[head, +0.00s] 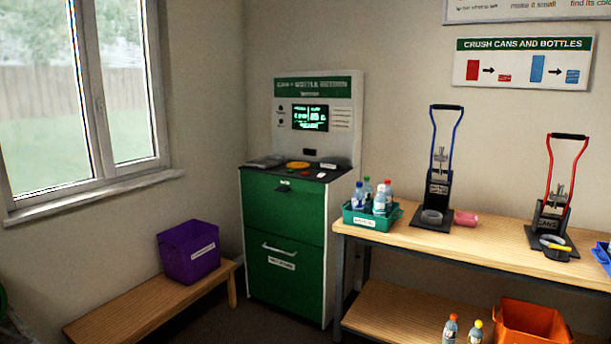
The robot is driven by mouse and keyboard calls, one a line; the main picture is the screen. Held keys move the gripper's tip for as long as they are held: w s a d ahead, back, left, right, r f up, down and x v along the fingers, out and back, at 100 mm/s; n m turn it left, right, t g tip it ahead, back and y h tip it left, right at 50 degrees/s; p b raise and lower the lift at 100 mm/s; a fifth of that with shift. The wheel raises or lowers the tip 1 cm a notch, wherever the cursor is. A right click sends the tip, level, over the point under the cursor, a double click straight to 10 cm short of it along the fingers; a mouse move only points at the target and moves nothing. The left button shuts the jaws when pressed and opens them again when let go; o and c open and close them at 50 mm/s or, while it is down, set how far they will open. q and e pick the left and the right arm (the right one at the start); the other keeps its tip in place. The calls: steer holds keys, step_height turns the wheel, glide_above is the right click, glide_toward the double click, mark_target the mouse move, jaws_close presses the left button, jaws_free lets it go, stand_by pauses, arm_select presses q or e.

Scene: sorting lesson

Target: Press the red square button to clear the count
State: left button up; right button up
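The green and white can and bottle return machine (284,220) stands in the corner, with a lit screen (310,117) showing green figures too small to read surely. On its dark top, near the front edge, is a small red patch (281,189); it may be the red square button, but its shape is too small to tell. Neither of my grippers is in view, and nothing touches the machine top.
A wooden bench (140,310) with a purple bin (189,251) stands left of the machine. Right of it is a wooden table (480,243) with a green crate (371,222) of bottles and two crushers (439,190), (556,215). An orange bin (530,325) sits below.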

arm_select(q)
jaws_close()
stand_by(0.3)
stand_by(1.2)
